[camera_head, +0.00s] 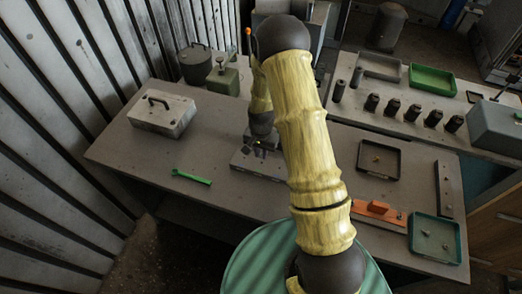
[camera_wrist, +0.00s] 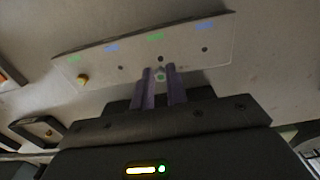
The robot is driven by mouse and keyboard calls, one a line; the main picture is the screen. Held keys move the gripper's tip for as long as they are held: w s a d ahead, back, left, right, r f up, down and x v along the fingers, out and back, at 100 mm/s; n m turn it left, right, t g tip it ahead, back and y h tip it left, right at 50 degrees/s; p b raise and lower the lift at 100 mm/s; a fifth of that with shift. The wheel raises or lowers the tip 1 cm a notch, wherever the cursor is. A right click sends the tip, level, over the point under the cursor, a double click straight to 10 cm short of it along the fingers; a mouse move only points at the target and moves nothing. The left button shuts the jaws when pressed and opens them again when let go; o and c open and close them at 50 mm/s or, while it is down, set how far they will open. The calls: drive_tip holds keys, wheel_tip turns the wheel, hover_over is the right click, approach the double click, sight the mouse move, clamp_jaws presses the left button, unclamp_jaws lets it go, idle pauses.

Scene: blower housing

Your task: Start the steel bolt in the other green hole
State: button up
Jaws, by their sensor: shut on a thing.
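The pale plate (camera_wrist: 185,50) carries a row of holes with green and blue marks above them. A brass-coloured bolt (camera_wrist: 82,79) stands at the hole under the left green mark. The other green hole (camera_wrist: 161,58) is a dark spot under the second green mark, just beyond my fingertips. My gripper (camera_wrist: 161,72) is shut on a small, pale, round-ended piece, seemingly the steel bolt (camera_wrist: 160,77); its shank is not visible. I cannot tell whether it touches the plate. In the head view the plate (camera_head: 262,166) lies under my gripper, which my arm partly hides.
A black tray (camera_head: 395,174) holds a small brass piece. A teal tray (camera_head: 454,256) holds several small parts, near an orange block (camera_head: 378,211). A green wrench (camera_head: 192,176) and grey box (camera_head: 160,113) lie left. The table between wrench and plate is clear.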

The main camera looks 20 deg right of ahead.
sight(261, 156)
drive_tip(key=shift+f+b, duration=0.55)
drive_tip(key=shift+f, duration=0.5)
drive_tip(key=shift+f+b, duration=0.3)
drive_tip(key=shift+b, duration=0.1)
drive_tip(key=shift+f, duration=0.2)
idle(0.3)
drive_tip(key=shift+b, duration=0.3)
drive_tip(key=shift+s+f+b, duration=0.1)
drive_tip(key=shift+f+b, duration=0.2)
drive_tip(key=shift+f, duration=0.05)
clamp_jaws()
idle(0.3)
drive_tip(key=o, duration=1.3)
unclamp_jaws()
drive_tip(key=shift+r, duration=0.15)
drive_tip(key=shift+r+p, duration=2.65)
drive_tip(key=shift+r, duration=1.25)
